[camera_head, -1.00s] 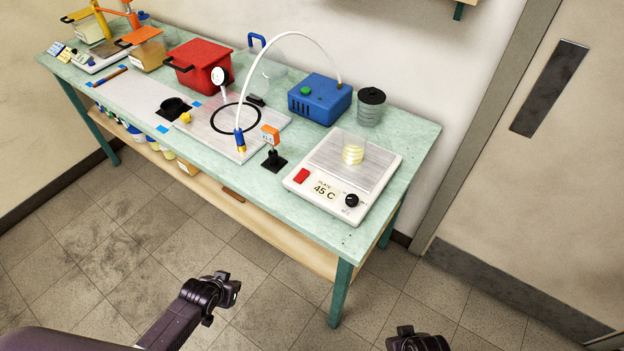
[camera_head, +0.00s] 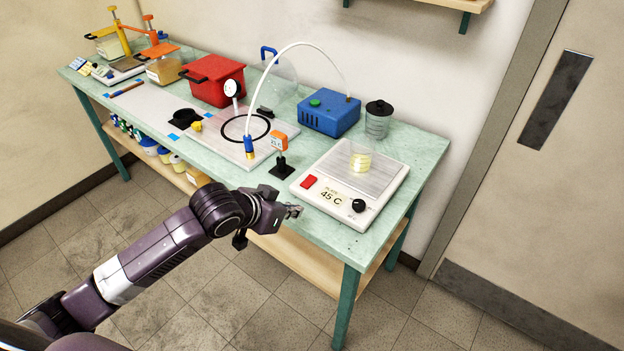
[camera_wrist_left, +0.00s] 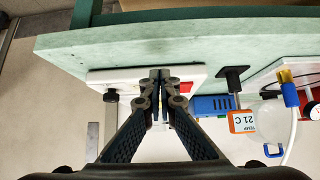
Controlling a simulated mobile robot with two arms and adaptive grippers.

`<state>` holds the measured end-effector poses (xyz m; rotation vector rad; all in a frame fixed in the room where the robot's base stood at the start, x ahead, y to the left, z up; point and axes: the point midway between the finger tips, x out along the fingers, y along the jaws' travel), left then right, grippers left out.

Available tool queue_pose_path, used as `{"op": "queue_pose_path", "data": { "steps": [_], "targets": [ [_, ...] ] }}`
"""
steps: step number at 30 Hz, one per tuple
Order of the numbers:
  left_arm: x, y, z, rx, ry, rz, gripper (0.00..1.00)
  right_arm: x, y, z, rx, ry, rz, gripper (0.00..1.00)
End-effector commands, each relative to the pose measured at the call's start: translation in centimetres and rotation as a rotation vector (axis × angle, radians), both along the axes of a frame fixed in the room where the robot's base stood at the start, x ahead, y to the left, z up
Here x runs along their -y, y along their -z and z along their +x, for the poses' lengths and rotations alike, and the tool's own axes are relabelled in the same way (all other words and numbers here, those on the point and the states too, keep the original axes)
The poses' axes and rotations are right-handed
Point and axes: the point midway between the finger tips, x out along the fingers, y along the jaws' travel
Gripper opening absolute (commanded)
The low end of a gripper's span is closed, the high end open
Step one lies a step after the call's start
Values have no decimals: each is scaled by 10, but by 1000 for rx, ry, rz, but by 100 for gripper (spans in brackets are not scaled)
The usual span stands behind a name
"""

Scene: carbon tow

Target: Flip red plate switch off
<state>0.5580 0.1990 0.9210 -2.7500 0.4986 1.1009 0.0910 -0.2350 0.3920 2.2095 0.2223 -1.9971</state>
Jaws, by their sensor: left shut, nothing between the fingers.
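The red plate switch (camera_head: 309,182) is on the front left corner of the white hot plate (camera_head: 335,216), whose display reads 45 C. A black knob (camera_head: 359,205) sits to its right. A clear beaker (camera_head: 361,156) with pale yellow contents stands on the plate. My right gripper is out of view.
An orange 21 C temperature tag (camera_head: 279,141) on a black stand is left of the hot plate. A blue pump box (camera_head: 328,113) with a white hose and a dark-lidded jar (camera_head: 378,119) stand behind. A red pot (camera_head: 212,80) is farther left. The front right table corner is clear.

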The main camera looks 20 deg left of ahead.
Motion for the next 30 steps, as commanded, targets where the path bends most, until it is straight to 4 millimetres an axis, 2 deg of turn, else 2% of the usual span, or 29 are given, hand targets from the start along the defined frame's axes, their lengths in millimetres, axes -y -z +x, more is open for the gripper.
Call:
{"op": "queue_pose_path", "data": {
  "steps": [1, 6, 12, 18, 30],
  "targets": [
    [-7, -20, 11, 26, 3, 5, 0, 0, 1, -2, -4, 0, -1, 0],
    [-21, -68, 30, 71, 2, -14, 0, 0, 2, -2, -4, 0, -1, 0],
    [-32, -99, 38, 91, -9, -31, 0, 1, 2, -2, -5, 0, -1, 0],
    [-34, -106, 39, 95, -12, -38, 0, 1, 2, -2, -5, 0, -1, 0],
    [-32, -101, 46, 96, -13, -39, 0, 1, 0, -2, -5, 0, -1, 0]
  ]
}}
